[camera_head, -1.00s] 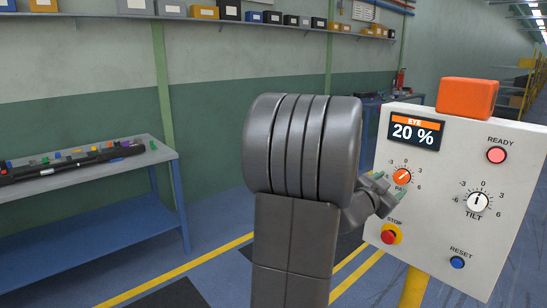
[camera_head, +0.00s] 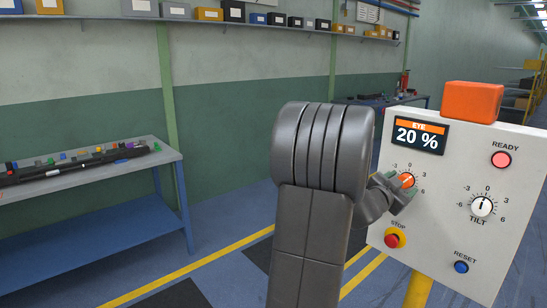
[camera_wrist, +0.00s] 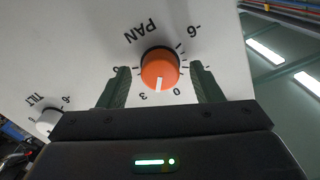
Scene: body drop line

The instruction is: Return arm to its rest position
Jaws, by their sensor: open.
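My gripper (camera_head: 393,190) is at the left side of the white control panel (camera_head: 436,250), in front of the orange PAN knob (camera_head: 407,180). In the wrist view my gripper (camera_wrist: 160,66) is open, with one finger on each side of the orange knob (camera_wrist: 159,72). A gap shows between the knob and each finger. The knob's white pointer is between 0 and 3. My gripper hides part of the PAN scale in the head view.
The panel carries an EYE display (camera_head: 419,136) reading 20 %, a TILT knob (camera_head: 482,206), a red STOP button (camera_head: 392,240), a blue RESET button (camera_head: 461,267) and a lit READY lamp (camera_head: 501,160). An orange box (camera_head: 472,101) tops it. A workbench (camera_head: 168,155) stands left.

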